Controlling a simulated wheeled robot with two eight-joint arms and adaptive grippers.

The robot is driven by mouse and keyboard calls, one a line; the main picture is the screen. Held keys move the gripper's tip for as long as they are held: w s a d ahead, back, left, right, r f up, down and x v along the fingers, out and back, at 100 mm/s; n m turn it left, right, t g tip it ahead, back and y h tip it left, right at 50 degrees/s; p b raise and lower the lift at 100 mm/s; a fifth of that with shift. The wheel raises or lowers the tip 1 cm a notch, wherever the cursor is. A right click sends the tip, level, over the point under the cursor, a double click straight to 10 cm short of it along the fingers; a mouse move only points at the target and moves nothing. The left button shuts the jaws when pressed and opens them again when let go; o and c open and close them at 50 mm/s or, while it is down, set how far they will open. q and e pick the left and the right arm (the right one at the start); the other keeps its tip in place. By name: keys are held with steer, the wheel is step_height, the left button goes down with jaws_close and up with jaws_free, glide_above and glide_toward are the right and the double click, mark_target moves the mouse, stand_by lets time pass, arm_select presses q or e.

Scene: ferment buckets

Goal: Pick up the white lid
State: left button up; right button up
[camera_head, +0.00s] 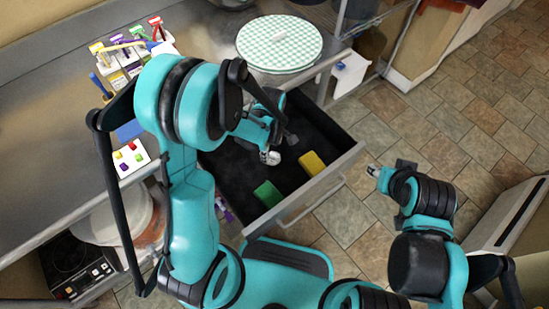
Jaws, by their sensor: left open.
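A round, flat, green-and-white checkered cover (279,42) with a white knob lies on the counter at the top. No plain white lid can be made out clearly. A whitish bucket (107,222) stands on the lower level at the left, partly hidden by my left arm; I cannot tell whether a lid is on it. My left gripper (280,148) is open and empty over the open dark drawer, below the checkered cover in the picture and apart from it. My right gripper (388,169) is over the floor, right of the drawer, with nothing visible in it; its jaws are unclear.
The open drawer (334,171) holds a green block (268,193) and a yellow block (312,163). A rack of colored tools (125,52) and a white card with colored pieces (130,158) are on the counter at left. A black hot plate (77,265) is below left.

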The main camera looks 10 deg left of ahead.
mark_target(272, 154)
arm_select(q)
steer(key=f, duration=0.1)
steer(key=f+b, duration=0.1)
steer(key=f, duration=0.1)
steer(key=shift+s+d+f, duration=0.1)
steer(key=shift+s, duration=0.1)
steer(key=shift+f+b, duration=0.35)
steer(key=shift+f, duration=0.05)
steer(key=shift+r, duration=0.1)
steer(key=shift+c, duration=1.2)
steer(key=c, duration=0.7)
steer(key=shift+r, duration=0.1)
